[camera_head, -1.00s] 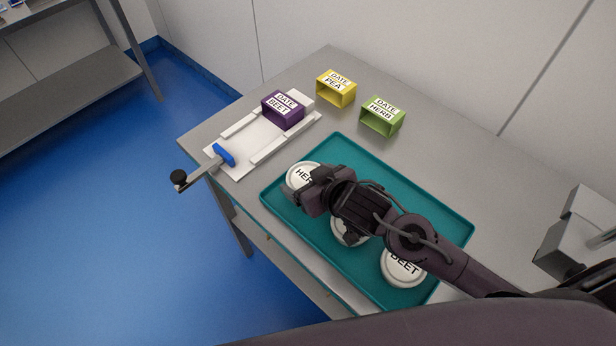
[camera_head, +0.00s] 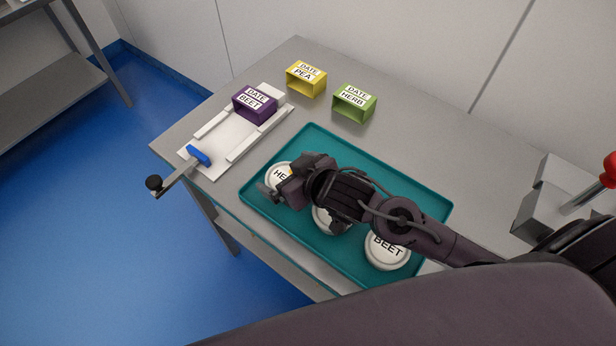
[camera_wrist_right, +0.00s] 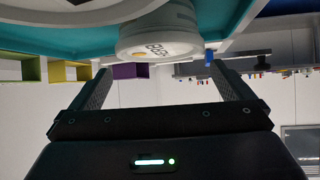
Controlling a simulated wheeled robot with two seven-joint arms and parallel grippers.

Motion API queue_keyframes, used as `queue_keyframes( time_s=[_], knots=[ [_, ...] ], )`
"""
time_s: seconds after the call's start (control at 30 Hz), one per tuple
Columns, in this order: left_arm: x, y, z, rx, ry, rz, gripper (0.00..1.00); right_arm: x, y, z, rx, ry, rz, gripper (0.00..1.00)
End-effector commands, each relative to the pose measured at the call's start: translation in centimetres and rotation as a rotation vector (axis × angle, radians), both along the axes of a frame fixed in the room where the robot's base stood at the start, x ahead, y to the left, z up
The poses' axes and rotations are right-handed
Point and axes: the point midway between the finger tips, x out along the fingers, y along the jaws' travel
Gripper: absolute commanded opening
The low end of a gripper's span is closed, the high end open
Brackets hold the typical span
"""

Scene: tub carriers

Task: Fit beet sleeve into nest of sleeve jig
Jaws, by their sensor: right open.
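The purple beet sleeve (camera_head: 255,104), labelled DATE BEET, stands at the far end of the white sleeve jig (camera_head: 211,157), between its side rails and by its raised end block. I cannot tell whether it is fully down in the nest. It also shows in the right wrist view (camera_wrist_right: 131,71). The jig's blue pusher (camera_head: 198,155) is at the near end, apart from the sleeve. My right gripper (camera_head: 269,193) is open over the tray by the herb tub (camera_head: 278,174). In the right wrist view a white tub (camera_wrist_right: 158,43) shows beyond the open fingers.
The teal tray (camera_head: 312,142) holds white lidded tubs, one marked BEET (camera_head: 388,250). A yellow pea sleeve (camera_head: 306,79) and a green herb sleeve (camera_head: 354,102) stand behind the tray. A grey device with a red knob (camera_head: 610,170) stands at the right. Bare table lies right of the tray.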

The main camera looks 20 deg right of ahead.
Motion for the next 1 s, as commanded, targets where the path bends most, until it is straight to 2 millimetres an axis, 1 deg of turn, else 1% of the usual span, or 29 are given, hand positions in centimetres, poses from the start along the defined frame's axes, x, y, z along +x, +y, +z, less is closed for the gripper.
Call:
queue_keyframes(
  time_s=[0.03, 0.2, 0.33, 0.4, 0.5, 0.6, 0.73, 1.0],
  knots=[
    [0.0, 0.0, -0.2, 0.000, 0.000, 0.000, 1.00, -1.1, -0.3, 0.4, -0.003, 0.003, 0.003, 1.00],
    [0.1, 0.0, -0.2, 0.000, -0.001, 0.000, 1.00, -4.3, -1.6, 2.9, -0.003, 0.004, 0.006, 1.00],
    [0.1, 0.0, 0.4, 0.000, -0.001, 0.001, 1.00, -6.3, -2.3, 4.6, -0.001, 0.004, 0.006, 1.00],
    [0.0, 0.0, 2.2, 0.000, 0.000, 0.001, 1.00, -6.8, -2.6, 5.5, 0.002, 0.009, 0.004, 1.00],
    [0.0, 0.0, 3.3, 0.000, -0.001, 0.001, 1.00, -7.4, -2.8, 5.9, 0.004, 0.007, 0.003, 1.00],
    [0.1, 0.0, 4.0, 0.000, -0.001, 0.001, 1.00, -7.9, -3.0, 6.1, 0.002, 0.005, 0.004, 1.00],
    [0.1, 0.0, 4.4, 0.000, -0.001, 0.002, 1.00, -8.2, -3.2, 6.2, 0.001, 0.002, 0.002, 1.00],
    [0.1, 0.0, 4.3, 0.000, -0.001, 0.002, 1.00, -8.2, -3.3, 6.1, 0.001, 0.000, 0.002, 1.00]
  ],
)
